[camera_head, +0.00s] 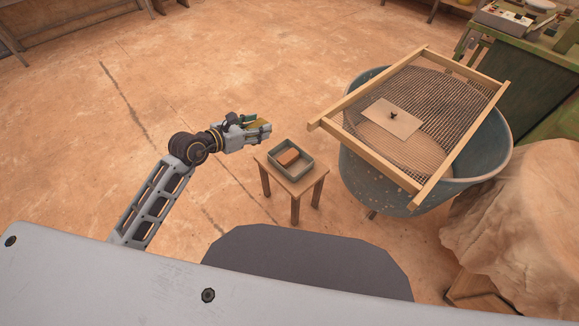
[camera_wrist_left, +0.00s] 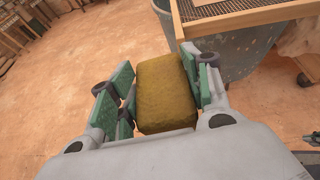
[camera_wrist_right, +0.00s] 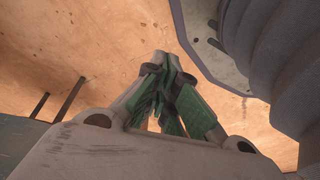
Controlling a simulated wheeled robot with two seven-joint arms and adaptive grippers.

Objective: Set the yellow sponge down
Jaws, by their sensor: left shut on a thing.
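The yellow sponge (camera_wrist_left: 165,93) is a dull yellow block between the green pads of my left gripper (camera_wrist_left: 160,95) in the left wrist view. In the head view the left gripper (camera_head: 258,128) is shut on it, and only a little of the sponge (camera_head: 262,122) shows. The gripper is at the upper left of a small wooden stool (camera_head: 292,184).
A blue-grey tub (camera_head: 360,165) stands right of the stool, with a wood-framed mesh screen (camera_head: 440,90) across its top. A small board (camera_head: 392,117) lies on the mesh. A cloth-covered heap (camera_head: 520,225) and a green bench (camera_head: 545,75) are farther right. Open floor lies to the left.

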